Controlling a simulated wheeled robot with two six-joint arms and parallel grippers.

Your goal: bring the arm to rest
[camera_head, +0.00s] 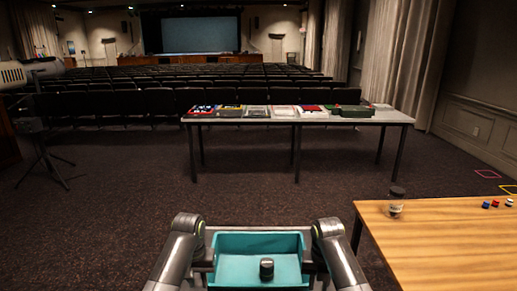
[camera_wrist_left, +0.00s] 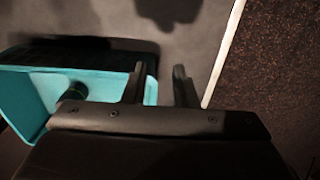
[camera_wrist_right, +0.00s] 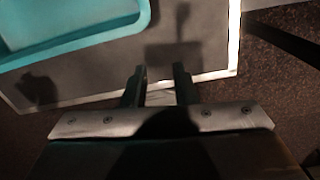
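My left gripper (camera_wrist_left: 160,78) is open and empty, its two dark fingers apart over a grey surface (camera_wrist_left: 205,25) beside the teal bin (camera_wrist_left: 110,82). My right gripper (camera_wrist_right: 160,76) is also open and empty, above the grey surface near its pale edge. In the head view my two arms come up on either side of the teal bin (camera_head: 232,271), the left arm (camera_head: 180,245) at its left and the right arm (camera_head: 335,245) at its right. A small dark cylinder (camera_head: 266,268) stands inside the bin.
A wooden table (camera_head: 450,245) is at the right, with a dark-lidded clear jar (camera_head: 396,208) and a few small coloured items (camera_head: 495,204). A long table (camera_head: 395,117) with flat boxes stands farther off before rows of seats. Carpet between is clear. A tripod stand (camera_head: 45,160) is at left.

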